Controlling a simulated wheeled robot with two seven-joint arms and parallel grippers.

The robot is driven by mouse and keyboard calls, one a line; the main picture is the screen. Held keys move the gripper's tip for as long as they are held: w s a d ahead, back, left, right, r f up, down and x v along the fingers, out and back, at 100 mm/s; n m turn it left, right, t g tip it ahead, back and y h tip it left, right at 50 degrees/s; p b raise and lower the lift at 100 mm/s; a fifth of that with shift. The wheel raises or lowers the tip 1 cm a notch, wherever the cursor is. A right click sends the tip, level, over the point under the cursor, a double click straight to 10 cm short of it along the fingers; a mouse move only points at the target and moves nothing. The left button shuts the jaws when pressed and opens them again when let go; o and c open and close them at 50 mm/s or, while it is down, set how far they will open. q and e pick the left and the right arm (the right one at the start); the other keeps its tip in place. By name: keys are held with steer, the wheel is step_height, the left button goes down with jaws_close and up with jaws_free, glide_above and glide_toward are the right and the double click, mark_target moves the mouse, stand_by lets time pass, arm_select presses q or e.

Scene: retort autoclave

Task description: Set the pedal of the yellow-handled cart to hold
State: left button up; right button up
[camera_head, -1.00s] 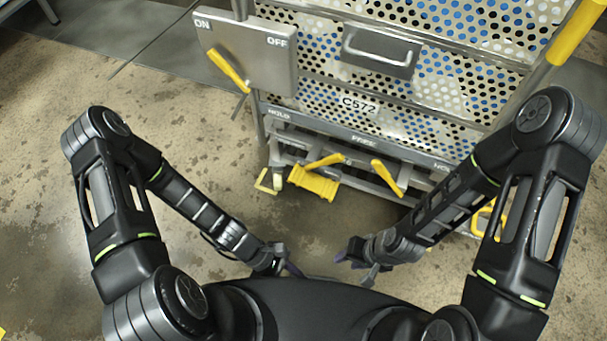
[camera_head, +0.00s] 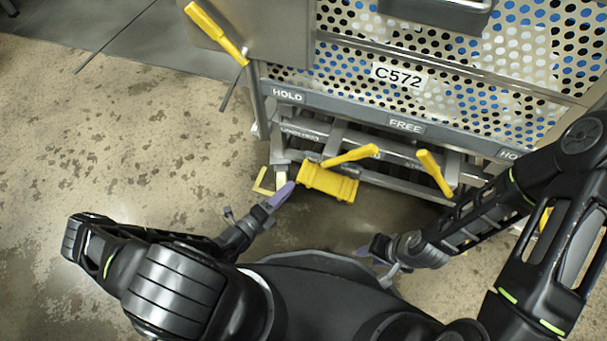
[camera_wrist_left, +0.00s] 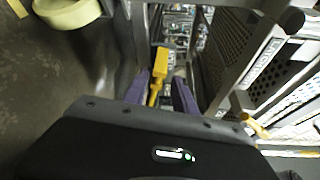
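The cart (camera_head: 440,75) has perforated panels and a C572 label. Its lower bar carries a HOLD label (camera_head: 288,95) at left and a FREE label (camera_head: 406,125) in the middle. Below are a wide yellow pedal (camera_head: 328,182), a slanting yellow lever (camera_head: 350,156) and a second yellow lever (camera_head: 435,172). My left gripper (camera_head: 279,197) is just left of the pedal, low near the floor. In the left wrist view its purple fingers (camera_wrist_left: 162,90) stand apart, with a yellow part (camera_wrist_left: 160,65) between or beyond them. My right gripper (camera_head: 374,258) is below the pedal, apart from it; its opening is unclear.
A grey panel with a yellow handle (camera_head: 215,32) hangs at the upper left. The left floor is clear. A pale yellow wheel-like part (camera_wrist_left: 68,12) shows in the left wrist view.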

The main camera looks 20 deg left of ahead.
mark_target(301, 177)
arm_select(q)
steer(key=b+x, duration=0.2)
steer(key=x, duration=0.5)
steer(key=shift+w+d, duration=0.2)
steer(key=shift+w, duration=0.15)
steer(key=shift+c, duration=0.3)
jaws_close()
stand_by(0.8)
